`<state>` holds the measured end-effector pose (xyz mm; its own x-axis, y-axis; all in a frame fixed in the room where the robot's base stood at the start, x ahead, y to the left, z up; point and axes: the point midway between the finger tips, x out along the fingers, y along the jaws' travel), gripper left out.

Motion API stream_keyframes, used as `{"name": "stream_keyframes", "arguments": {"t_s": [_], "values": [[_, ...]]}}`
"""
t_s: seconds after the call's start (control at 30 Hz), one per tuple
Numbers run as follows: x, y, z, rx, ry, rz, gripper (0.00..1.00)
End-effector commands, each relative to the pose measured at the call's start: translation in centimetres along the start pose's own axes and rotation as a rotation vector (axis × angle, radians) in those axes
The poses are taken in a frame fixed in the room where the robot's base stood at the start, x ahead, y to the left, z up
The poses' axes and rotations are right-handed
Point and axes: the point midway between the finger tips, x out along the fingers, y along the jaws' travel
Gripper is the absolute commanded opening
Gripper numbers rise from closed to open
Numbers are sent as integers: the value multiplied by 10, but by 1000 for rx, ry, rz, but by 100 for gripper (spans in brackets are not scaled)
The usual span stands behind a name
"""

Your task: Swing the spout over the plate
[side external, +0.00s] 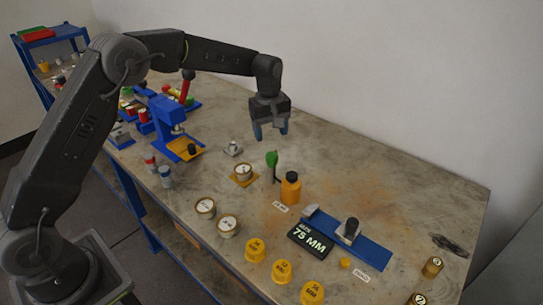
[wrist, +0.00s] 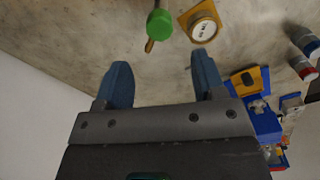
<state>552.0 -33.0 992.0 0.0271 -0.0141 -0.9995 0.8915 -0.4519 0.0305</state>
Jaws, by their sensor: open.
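A green-topped upright part (side external: 271,159) stands beside an orange bottle with a dark cap (side external: 290,188). In the wrist view its round green top (wrist: 160,24) shows with a short tan piece (wrist: 150,45) sticking out below it, perhaps the spout. A yellow plate (side external: 235,182) lies to its left, with a round white-topped vessel (side external: 243,171) on it. The plate also shows in the wrist view (wrist: 184,20), right of the green top. My gripper (side external: 271,135) is open and empty above the green top, its blue fingers apart (wrist: 160,60).
A blue stand with a yellow base (side external: 185,149) is at left. Two round vessels (side external: 205,207) and several yellow caps (side external: 282,270) stand toward the front. A blue rail (side external: 365,249) and a 75 MM sign (side external: 310,240) lie at right. The bench behind the bottle is mostly clear.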

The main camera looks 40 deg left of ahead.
Motion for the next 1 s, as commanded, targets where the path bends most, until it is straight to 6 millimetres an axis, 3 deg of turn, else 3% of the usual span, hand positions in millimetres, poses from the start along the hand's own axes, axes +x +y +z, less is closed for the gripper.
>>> {"name": "stream_keyframes", "arguments": {"t_s": [0.2,0.43,0.87,1.0], "values": [[47,-1,1,1,-2,-4,63],[79,0,1,2,-1,-1,63],[90,0,0,2,0,0,63],[90,0,0,2,0,0,52]]}}
